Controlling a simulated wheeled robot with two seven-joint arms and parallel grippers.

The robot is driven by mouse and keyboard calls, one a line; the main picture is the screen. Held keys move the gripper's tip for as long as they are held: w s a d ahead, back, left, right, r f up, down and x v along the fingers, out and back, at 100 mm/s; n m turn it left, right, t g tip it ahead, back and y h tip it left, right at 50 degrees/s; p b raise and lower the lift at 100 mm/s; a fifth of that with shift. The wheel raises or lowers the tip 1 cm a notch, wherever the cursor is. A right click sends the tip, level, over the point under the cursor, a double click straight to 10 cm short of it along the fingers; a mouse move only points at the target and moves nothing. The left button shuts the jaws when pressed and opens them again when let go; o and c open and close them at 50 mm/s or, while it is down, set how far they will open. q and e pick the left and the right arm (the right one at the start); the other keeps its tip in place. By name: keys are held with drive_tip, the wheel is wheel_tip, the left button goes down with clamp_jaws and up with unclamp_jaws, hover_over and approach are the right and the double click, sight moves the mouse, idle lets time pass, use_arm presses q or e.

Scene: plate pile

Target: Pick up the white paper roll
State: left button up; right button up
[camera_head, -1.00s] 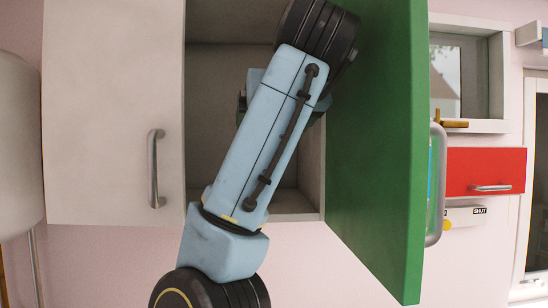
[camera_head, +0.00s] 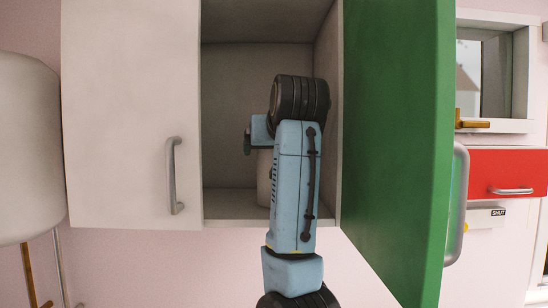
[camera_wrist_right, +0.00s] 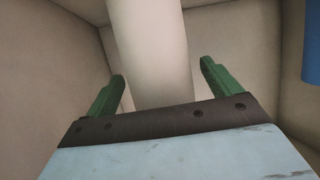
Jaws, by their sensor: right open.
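The white paper roll (camera_wrist_right: 157,55) stands upright inside the cabinet in the right wrist view. In the head view only a strip of the roll (camera_head: 264,178) shows on the cabinet floor, mostly hidden behind my right arm. My right gripper (camera_wrist_right: 163,82) is open, with its two green fingers on either side of the roll. Gaps show between each finger and the roll. In the head view the gripper (camera_head: 247,143) is mostly hidden by its own arm. My left gripper is not in view.
The cabinet (camera_head: 228,120) has a closed white door (camera_head: 130,110) at left and an open green door (camera_head: 395,130) at right, close to my arm. A blue thing (camera_wrist_right: 312,40) shows at the right wrist view's edge. A red drawer (camera_head: 507,172) is further right.

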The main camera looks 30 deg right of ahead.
drive_tip(key=shift+w+d+f, duration=0.2)
drive_tip(key=shift+w+f, duration=0.05)
drive_tip(key=shift+w, duration=0.25)
drive_tip(key=c, duration=1.1)
drive_tip(key=shift+r, duration=0.1)
drive_tip(key=shift+c, duration=0.2)
